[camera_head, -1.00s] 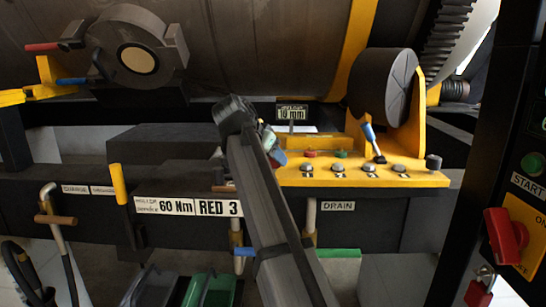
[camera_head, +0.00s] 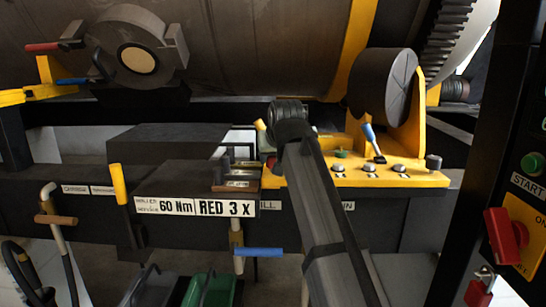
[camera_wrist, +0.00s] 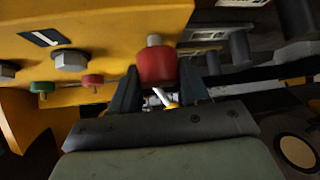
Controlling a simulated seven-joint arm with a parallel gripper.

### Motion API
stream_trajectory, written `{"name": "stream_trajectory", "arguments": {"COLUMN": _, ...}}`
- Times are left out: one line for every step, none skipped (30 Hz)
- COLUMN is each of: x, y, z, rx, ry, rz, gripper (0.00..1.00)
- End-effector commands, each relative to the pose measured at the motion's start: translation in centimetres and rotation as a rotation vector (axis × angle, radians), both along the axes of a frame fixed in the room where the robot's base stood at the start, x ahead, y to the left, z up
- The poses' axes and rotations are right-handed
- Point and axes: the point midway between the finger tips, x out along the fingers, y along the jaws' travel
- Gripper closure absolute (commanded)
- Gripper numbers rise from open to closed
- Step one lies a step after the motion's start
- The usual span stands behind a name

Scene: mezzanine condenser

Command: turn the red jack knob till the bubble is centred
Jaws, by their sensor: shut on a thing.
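The red jack knob (camera_wrist: 157,64) hangs on a short metal stem at the edge of the yellow panel (camera_wrist: 110,22) in the wrist view. My gripper (camera_wrist: 157,76) has one dark finger on each side of the knob and is shut on it. In the head view my gripper and arm cover much of the panel's left end; only a small red patch (camera_head: 270,163) shows beside them. I cannot make out the bubble in either view.
Several hex bolts, a green button (camera_head: 341,154) and a blue-handled lever (camera_head: 369,134) are on the panel. A small red button (camera_wrist: 92,81) shows in the wrist view. A blue handle (camera_head: 259,252) sticks out below.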

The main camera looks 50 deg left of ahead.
Motion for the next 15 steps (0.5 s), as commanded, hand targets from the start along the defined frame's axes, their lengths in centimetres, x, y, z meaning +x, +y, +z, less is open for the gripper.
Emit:
{"name": "stream_trajectory", "arguments": {"x": 0.24, "y": -0.03, "z": 0.06, "rx": 0.002, "ry": 0.000, "rz": 0.041, "gripper": 0.85}}
{"name": "stream_trajectory", "arguments": {"x": 0.26, "y": -0.02, "z": 0.06, "rx": 0.002, "ry": -0.001, "rz": 0.069, "gripper": 0.85}}
{"name": "stream_trajectory", "arguments": {"x": 0.24, "y": 0.02, "z": 0.07, "rx": 0.002, "ry": -0.001, "rz": 0.108, "gripper": 0.85}}
{"name": "stream_trajectory", "arguments": {"x": 0.23, "y": 0.04, "z": 0.08, "rx": 0.002, "ry": -0.001, "rz": 0.136, "gripper": 0.85}}
{"name": "stream_trajectory", "arguments": {"x": 0.24, "y": 0.04, "z": 0.09, "rx": 0.003, "ry": 0.000, "rz": 0.165, "gripper": 0.85}}
{"name": "stream_trajectory", "arguments": {"x": 0.28, "y": 0.05, "z": 0.11, "rx": 0.004, "ry": 0.000, "rz": 0.202, "gripper": 0.85}}
{"name": "stream_trajectory", "arguments": {"x": 0.29, "y": 0.07, "z": 0.11, "rx": 0.003, "ry": -0.001, "rz": 0.231, "gripper": 0.85}}
{"name": "stream_trajectory", "arguments": {"x": 0.28, "y": 0.09, "z": 0.12, "rx": 0.003, "ry": 0.000, "rz": 0.259, "gripper": 0.85}}
{"name": "stream_trajectory", "arguments": {"x": 0.26, "y": 0.11, "z": 0.13, "rx": 0.003, "ry": 0.000, "rz": 0.297, "gripper": 0.85}}
{"name": "stream_trajectory", "arguments": {"x": 0.28, "y": 0.11, "z": 0.13, "rx": 0.003, "ry": 0.000, "rz": 0.324, "gripper": 0.85}}
{"name": "stream_trajectory", "arguments": {"x": 0.29, "y": 0.13, "z": 0.13, "rx": 0.003, "ry": 0.000, "rz": 0.351, "gripper": 0.85}}
{"name": "stream_trajectory", "arguments": {"x": 0.31, "y": 0.13, "z": 0.15, "rx": 0.003, "ry": 0.000, "rz": 0.387, "gripper": 0.85}}
{"name": "stream_trajectory", "arguments": {"x": 0.30, "y": 0.15, "z": 0.14, "rx": 0.003, "ry": 0.000, "rz": 0.413, "gripper": 0.85}}
{"name": "stream_trajectory", "arguments": {"x": 0.29, "y": 0.16, "z": 0.15, "rx": 0.002, "ry": -0.001, "rz": 0.439, "gripper": 0.85}}
{"name": "stream_trajectory", "arguments": {"x": 0.27, "y": 0.20, "z": 0.16, "rx": 0.003, "ry": 0.000, "rz": 0.472, "gripper": 0.85}}
